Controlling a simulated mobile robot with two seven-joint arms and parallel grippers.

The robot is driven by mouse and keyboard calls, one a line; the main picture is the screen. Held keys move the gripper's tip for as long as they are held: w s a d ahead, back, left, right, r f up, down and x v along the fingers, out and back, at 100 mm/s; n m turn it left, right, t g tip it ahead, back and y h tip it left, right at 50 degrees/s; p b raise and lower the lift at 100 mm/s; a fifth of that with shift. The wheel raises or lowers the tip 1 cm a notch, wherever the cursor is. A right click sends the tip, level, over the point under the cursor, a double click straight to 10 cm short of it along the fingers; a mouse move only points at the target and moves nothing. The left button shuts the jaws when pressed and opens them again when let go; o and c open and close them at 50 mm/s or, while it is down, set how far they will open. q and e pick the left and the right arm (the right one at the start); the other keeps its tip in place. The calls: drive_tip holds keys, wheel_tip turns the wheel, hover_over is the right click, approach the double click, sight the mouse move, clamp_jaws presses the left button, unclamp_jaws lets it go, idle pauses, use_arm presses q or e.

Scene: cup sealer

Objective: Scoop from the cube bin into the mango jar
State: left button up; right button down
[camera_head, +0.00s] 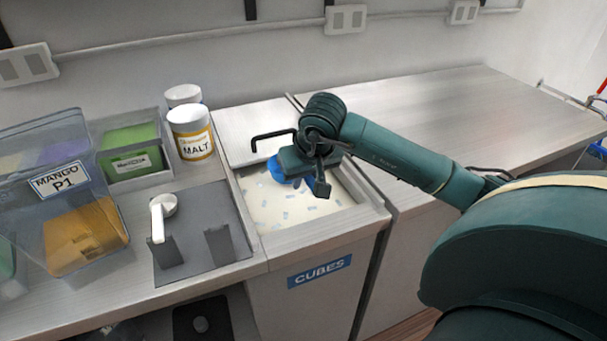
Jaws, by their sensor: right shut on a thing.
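The cube bin (345,202) is an open compartment in the counter, labelled CUBES on its front, filled with pale, bluish cubes. My right gripper (312,175) is over the bin, shut on a blue scoop (279,172). The scoop is low at the cubes, mostly hidden by the gripper; I cannot tell whether it holds any. The mango jar (40,226) is a clear tilted container at the far left, labelled MANGO P1, with orange contents at the bottom. My left gripper is not in view.
A white scoop (158,222) rests on a grey stand (222,247) between jar and bin. Two white jars, one marked MALT (190,134), and a green-filled container (130,145) stand behind. The counter at right (450,105) is clear.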

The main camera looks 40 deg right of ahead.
use_arm(q)
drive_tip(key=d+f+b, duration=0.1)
drive_tip(key=b, duration=0.2)
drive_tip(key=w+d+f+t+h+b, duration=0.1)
drive_tip(key=b, duration=0.2)
drive_tip(key=shift+b, duration=0.35)
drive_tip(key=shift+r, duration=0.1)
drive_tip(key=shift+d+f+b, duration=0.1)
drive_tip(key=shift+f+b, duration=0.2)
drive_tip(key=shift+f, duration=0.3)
idle(0.6)
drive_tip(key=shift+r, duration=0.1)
idle(0.6)
